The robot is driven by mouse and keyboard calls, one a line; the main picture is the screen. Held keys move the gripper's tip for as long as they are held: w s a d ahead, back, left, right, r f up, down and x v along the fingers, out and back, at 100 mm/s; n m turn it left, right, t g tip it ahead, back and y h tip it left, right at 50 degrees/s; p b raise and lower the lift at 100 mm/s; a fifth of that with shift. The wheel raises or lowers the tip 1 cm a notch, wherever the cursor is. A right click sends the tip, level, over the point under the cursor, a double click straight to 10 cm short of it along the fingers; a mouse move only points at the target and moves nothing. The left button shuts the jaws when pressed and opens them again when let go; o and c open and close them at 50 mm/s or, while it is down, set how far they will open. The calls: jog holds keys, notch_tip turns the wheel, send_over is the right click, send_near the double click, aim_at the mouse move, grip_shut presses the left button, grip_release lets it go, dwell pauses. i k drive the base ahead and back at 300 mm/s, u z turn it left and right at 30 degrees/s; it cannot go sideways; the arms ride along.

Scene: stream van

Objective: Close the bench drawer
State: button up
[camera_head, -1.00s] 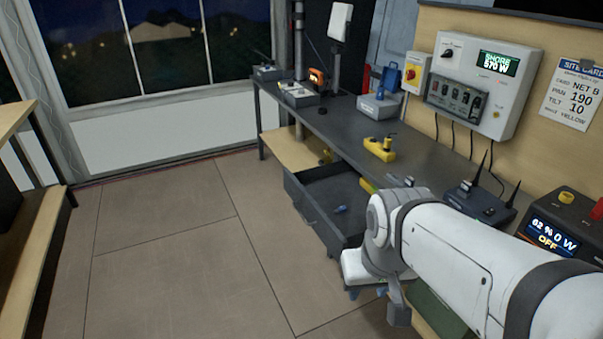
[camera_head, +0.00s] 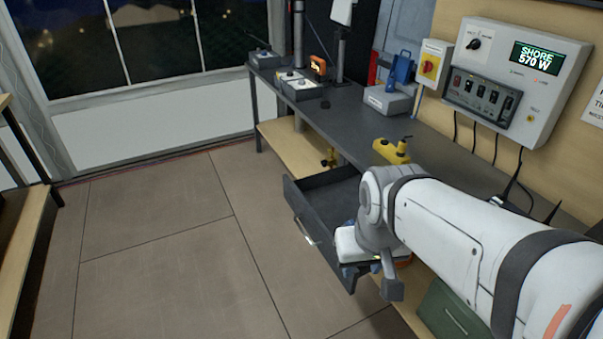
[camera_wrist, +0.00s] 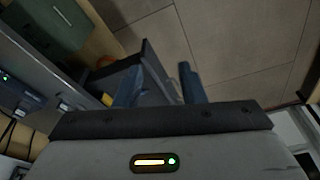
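The bench drawer (camera_head: 325,205) is pulled out from under the dark bench. Its front panel, with a pale bar handle (camera_head: 304,231), faces the open floor at left. In the head view my white arm hides the drawer's near right part and most of my gripper (camera_head: 350,245), which is at the drawer's near end. In the wrist view my gripper (camera_wrist: 160,85) has its two bluish fingers spread apart. A dark drawer panel (camera_wrist: 152,62) shows between them; I cannot tell whether either finger touches it.
The bench top (camera_head: 340,120) carries a yellow device (camera_head: 391,151), a grey-blue box (camera_head: 389,100) and control boxes. A green case (camera_head: 452,312) sits low at right, below my arm. The floor (camera_head: 160,240) left of the drawer is clear.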

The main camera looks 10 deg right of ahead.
aim_at(322, 202)
jog(key=z, duration=2.35)
jog(key=k, duration=1.4)
jog(key=u, duration=1.15)
jog(key=i, duration=1)
jog(key=u, duration=0.1)
